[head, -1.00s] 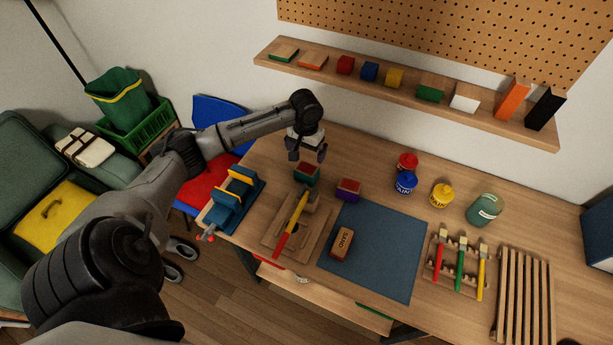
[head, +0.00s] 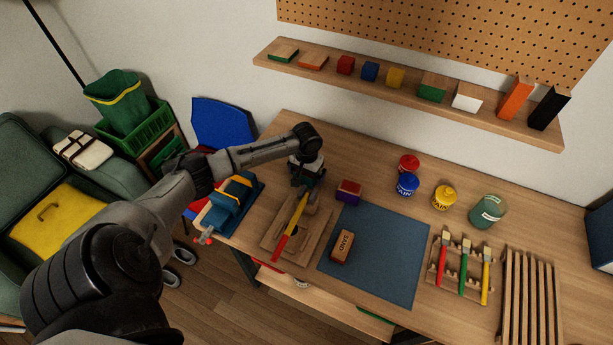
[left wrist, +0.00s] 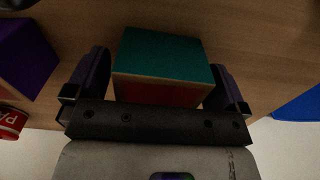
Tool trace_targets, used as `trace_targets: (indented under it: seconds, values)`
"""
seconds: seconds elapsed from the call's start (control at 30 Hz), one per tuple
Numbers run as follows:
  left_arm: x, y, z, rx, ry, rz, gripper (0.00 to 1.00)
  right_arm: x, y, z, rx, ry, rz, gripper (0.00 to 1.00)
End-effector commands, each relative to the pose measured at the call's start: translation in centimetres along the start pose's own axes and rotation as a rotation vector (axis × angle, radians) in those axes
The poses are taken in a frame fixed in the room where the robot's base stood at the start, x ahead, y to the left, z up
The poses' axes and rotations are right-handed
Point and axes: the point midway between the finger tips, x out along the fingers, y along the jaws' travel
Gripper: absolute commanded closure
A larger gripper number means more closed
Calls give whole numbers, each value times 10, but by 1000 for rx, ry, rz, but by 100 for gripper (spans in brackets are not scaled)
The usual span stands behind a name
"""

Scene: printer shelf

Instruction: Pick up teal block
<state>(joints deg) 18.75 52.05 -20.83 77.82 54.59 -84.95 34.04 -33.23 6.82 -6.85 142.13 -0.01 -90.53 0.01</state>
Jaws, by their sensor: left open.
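The teal block shows in the left wrist view (left wrist: 162,50), with a teal face, a pale edge and a red face below it. My left gripper (head: 305,182) is open and has come down over the block on the table. In the left wrist view, its two dark fingers stand on either side of the block, with the block between them. I cannot tell whether they touch it. In the head view, the gripper hides most of the block. My right gripper is not in view.
A red-and-purple block (head: 348,191) stands just right of the gripper. A blue vise (head: 229,205) is to the left, and a wooden board with a red-and-yellow tool (head: 289,228) lies in front. A blue mat (head: 385,262) and paint jars are farther right.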

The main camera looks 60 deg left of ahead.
Motion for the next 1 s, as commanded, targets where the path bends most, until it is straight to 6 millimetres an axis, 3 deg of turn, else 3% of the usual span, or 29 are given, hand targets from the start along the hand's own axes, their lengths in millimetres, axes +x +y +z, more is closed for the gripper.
trace_targets:
  seconds: [0.33, 0.83, 1.0]
  values:
    - [6, 0, 0, 0, 1, 0, 0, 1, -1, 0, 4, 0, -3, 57]
    - [5, 0, 0, 0, 1, 0, 48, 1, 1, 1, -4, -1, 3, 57]
    - [5, 0, 0, 0, 1, 0, 50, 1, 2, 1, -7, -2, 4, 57]
